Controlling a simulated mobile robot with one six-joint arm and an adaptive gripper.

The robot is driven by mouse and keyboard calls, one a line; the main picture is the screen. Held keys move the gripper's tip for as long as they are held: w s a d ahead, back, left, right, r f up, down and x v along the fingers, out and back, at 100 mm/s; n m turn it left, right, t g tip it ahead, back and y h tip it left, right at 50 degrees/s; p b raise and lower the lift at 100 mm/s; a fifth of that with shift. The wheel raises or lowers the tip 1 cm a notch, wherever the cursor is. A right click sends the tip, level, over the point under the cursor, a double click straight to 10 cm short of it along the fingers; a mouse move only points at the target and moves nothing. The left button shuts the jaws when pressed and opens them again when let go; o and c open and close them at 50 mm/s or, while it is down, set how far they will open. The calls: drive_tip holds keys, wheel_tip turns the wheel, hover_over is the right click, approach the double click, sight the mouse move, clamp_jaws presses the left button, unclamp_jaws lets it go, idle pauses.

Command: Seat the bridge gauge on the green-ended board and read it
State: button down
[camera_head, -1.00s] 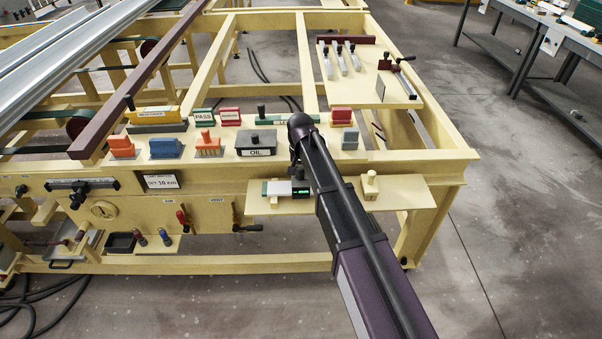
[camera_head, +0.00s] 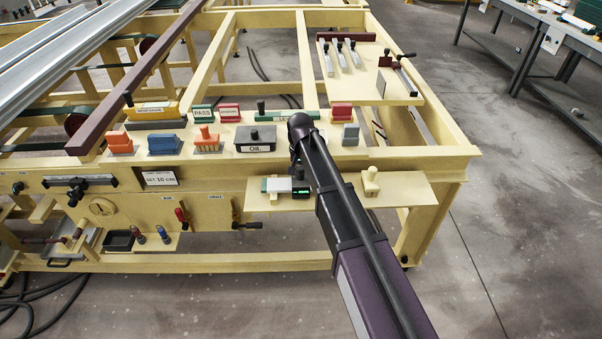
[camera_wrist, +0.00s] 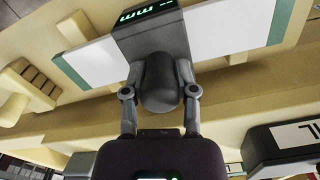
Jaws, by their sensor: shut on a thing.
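The bridge gauge (camera_wrist: 152,38) is a dark grey block with a rounded dark knob (camera_wrist: 160,84). My gripper (camera_wrist: 161,92) is shut on that knob in the wrist view. The gauge lies across the middle of the white green-ended board (camera_wrist: 236,34), which shows on both sides of it. Its lit green display shows upside-down "mm" and small marks like dashes; I read no number. Whether its feet touch the board is hidden. In the head view the board (camera_head: 275,185) lies on a cream shelf, and my arm covers most of the gripper and part of the gauge.
A cream block with a knob (camera_head: 371,181) stands on the shelf's right part. Behind, a cream rail carries the OIL box (camera_head: 255,139), a grey block (camera_head: 350,135) and several coloured stamps. A lever (camera_head: 247,225) sticks out below left. Open floor lies to the right.

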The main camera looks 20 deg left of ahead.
drive_tip(key=shift+f+b, duration=0.35)
drive_tip(key=shift+f, duration=0.05)
drive_tip(key=shift+c, duration=1.6)
unclamp_jaws()
drive_tip(key=shift+r, duration=0.25)
wheel_tip(320, 180, up, 11)
drive_tip(key=p, duration=1.1)
drive_tip(key=shift+r+p, duration=0.15)
drive_tip(key=shift+p, duration=0.25)
drive_tip(key=w+d+f+b, duration=0.1)
drive_tip(key=w+d, duration=0.1)
drive_tip(key=d, duration=0.6)
drive_tip(key=w+d+f+b, duration=0.2)
drive_tip(key=w+d, duration=0.1)
drive_tip(key=d, duration=0.4)
drive_tip(key=shift+d+f+b, duration=0.3)
drive_tip(key=shift+d, duration=0.1)
drive_tip(key=s+d, duration=2.1)
drive_tip(key=d, duration=0.1)
drive_tip(key=shift+s+d+m, duration=0.25)
drive_tip(key=shift+s+m, duration=0.05)
drive_tip(key=shift+s, duration=0.1)
